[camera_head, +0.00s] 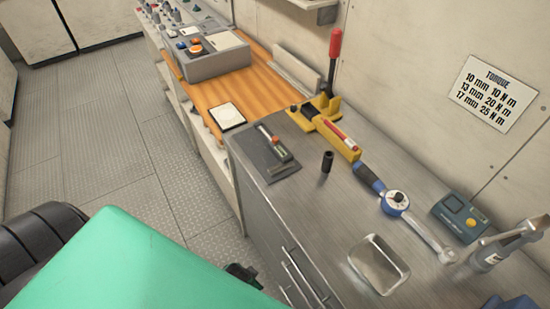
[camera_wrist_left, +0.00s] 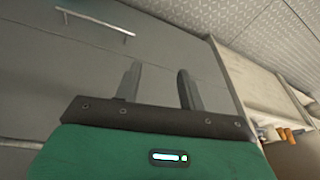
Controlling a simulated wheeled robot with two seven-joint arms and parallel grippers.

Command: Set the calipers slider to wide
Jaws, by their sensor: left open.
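The likely calipers slider is a dark grey plate (camera_head: 264,155) with a slot and a small orange-red knob (camera_head: 276,140). It lies flat near the front left corner of the grey metal counter; its markings are too small to read. The knob sits part way along the slot. My left gripper (camera_wrist_left: 157,88) is open and empty in the left wrist view, with its two fingers apart before grey cabinet fronts. In the head view a dark part at the bottom, below the counter's front edge, may belong to it. My right gripper is not in view.
A black socket (camera_head: 327,162), a blue torque wrench (camera_head: 395,201) and a metal tray (camera_head: 379,264) lie to the right. Drawer handles (camera_head: 300,283) stick out below the counter edge.

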